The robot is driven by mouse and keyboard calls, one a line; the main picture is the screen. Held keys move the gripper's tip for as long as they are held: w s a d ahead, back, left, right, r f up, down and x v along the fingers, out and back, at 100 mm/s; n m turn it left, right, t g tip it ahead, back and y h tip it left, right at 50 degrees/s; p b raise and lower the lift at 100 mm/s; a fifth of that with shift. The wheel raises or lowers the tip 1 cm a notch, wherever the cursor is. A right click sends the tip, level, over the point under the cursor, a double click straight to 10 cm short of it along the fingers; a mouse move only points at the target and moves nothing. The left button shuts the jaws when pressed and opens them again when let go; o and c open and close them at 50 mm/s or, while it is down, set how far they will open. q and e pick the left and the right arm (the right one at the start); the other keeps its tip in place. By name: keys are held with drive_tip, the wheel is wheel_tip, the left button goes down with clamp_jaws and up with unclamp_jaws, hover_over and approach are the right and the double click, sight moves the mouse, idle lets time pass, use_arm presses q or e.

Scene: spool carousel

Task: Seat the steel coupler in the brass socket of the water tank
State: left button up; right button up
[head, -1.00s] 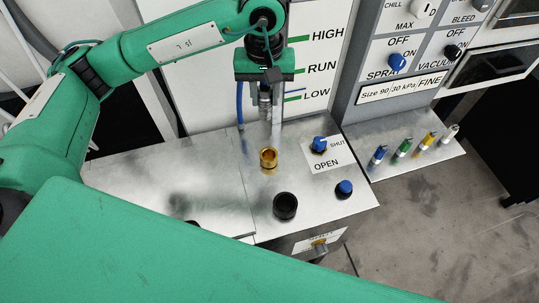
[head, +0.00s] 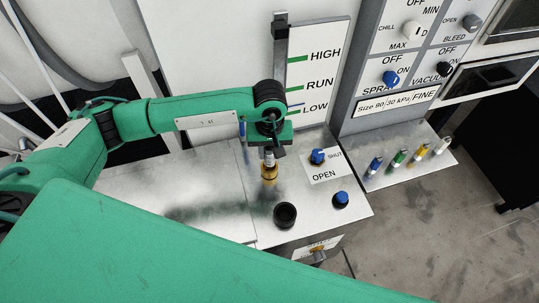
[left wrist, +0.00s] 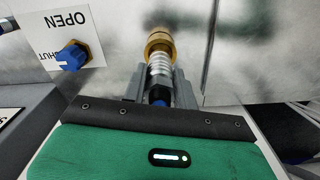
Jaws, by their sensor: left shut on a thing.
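My left gripper (head: 270,150) points down over the metal top of the water tank, shut on the steel coupler (head: 268,157). The brass socket (head: 269,175) stands upright on the tank top, directly below. In the left wrist view the ribbed steel coupler (left wrist: 160,66) sits between the grey fingers (left wrist: 159,88), with its far end at the mouth of the brass socket (left wrist: 160,43). The two look in line and meeting; how deep the coupler is in the socket I cannot tell. My right gripper is not in view.
A blue valve knob (head: 317,156) on an OPEN/SHUT label is right of the socket. A black cup-like fitting (head: 285,213) and another blue knob (head: 341,199) stand nearer the front. A blue hose (head: 242,130) hangs behind. The tank top left of the socket is clear.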

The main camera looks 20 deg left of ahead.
sight(269, 160)
use_arm(q)
wheel_tip(269, 160, down, 4)
drive_tip(key=shift+r+p, duration=0.25)
drive_tip(key=shift+p, duration=0.3)
drive_tip(key=shift+f, duration=0.1)
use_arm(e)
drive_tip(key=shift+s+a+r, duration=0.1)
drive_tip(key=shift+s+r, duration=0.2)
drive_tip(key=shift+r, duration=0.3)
use_arm(q)
drive_tip(key=shift+f+b, duration=0.4)
drive_tip(key=shift+b, duration=0.25)
drive_tip(key=o, duration=1.1)
drive_tip(key=shift+r, duration=0.1)
drive_tip(key=shift+c, duration=0.2)
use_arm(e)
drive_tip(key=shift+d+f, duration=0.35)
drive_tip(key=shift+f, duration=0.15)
